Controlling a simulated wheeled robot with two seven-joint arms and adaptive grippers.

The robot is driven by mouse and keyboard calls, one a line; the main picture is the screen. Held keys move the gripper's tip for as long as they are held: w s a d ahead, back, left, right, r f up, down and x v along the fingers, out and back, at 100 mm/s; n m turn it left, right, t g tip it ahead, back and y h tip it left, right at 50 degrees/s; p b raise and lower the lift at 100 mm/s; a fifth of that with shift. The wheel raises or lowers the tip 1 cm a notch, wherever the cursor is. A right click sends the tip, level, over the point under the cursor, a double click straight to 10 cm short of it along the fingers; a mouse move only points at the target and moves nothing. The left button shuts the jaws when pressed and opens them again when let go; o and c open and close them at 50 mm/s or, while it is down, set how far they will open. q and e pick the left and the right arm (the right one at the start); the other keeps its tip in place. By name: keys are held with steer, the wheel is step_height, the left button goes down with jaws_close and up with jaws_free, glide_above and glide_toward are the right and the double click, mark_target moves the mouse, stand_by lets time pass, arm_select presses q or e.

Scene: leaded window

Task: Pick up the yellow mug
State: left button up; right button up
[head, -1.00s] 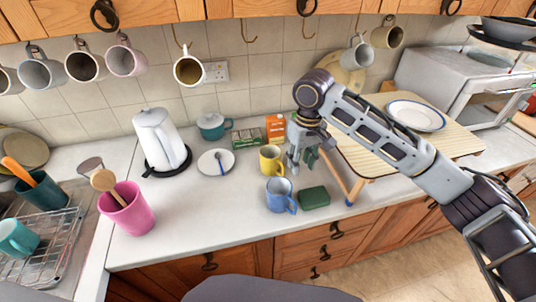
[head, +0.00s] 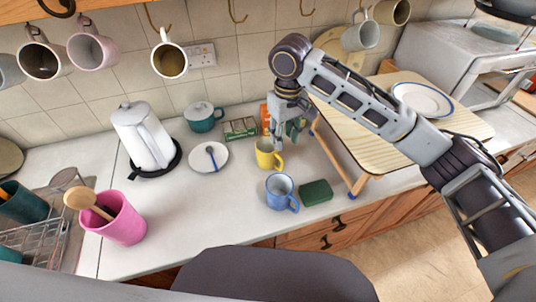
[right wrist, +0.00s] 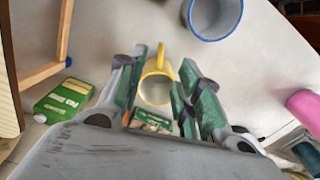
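The yellow mug (head: 268,154) stands upright on the white counter, behind the blue mug (head: 281,192). My right gripper (head: 287,133) points down just behind and to the right of it in the head view. In the right wrist view the yellow mug (right wrist: 157,88) shows between the two open, green-padded fingers, with its handle toward the top. A small gap shows between the pads and the mug; I cannot tell whether the fingertips are below its rim. My left gripper is not in view.
A dark green block (head: 315,192) lies right of the blue mug. A green carton (head: 240,128) and an orange carton (head: 265,114) stand behind the yellow mug. A wooden board on legs (head: 371,155) stands to the right.

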mark_target(282, 161)
steer(key=shift+f, duration=0.1)
steer(key=shift+f, duration=4.2)
steer(key=shift+f, duration=0.1)
steer(key=shift+s+f+p, duration=0.15)
steer(key=shift+f+p, duration=0.4)
steer(key=shift+f, duration=2)
steer(key=shift+c, duration=0.2)
jaws_close()
steer(key=shift+r, duration=0.1)
